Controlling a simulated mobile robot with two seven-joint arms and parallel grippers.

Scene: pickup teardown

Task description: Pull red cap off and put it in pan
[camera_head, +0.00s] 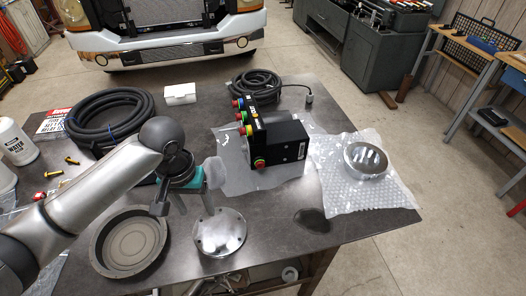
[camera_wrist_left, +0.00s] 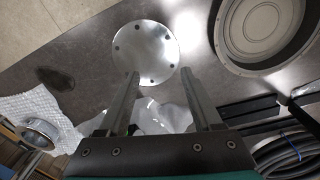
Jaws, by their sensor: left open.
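The grey round pan (camera_head: 128,262) lies at the table's front left; its rim also shows in the left wrist view (camera_wrist_left: 232,62). A black box (camera_head: 285,142) in the middle of the table carries several coloured caps or knobs. A red cap (camera_head: 259,163) is on its lower front, and another red one (camera_head: 237,103) is near its upper left end. I cannot tell which red one is the task's cap. My left gripper (camera_wrist_left: 159,74) is open and empty, near a silver disc with holes (camera_head: 220,234), between the pan and the box. My right gripper is out of view.
A silver ring-shaped part (camera_head: 366,159) lies on bubble wrap (camera_head: 345,190) at the right. Coiled black hoses (camera_head: 108,112) and a white box (camera_head: 180,94) are at the back left. White bottles (camera_head: 16,142) stand at the left edge. A dark stain marks bare table at front right.

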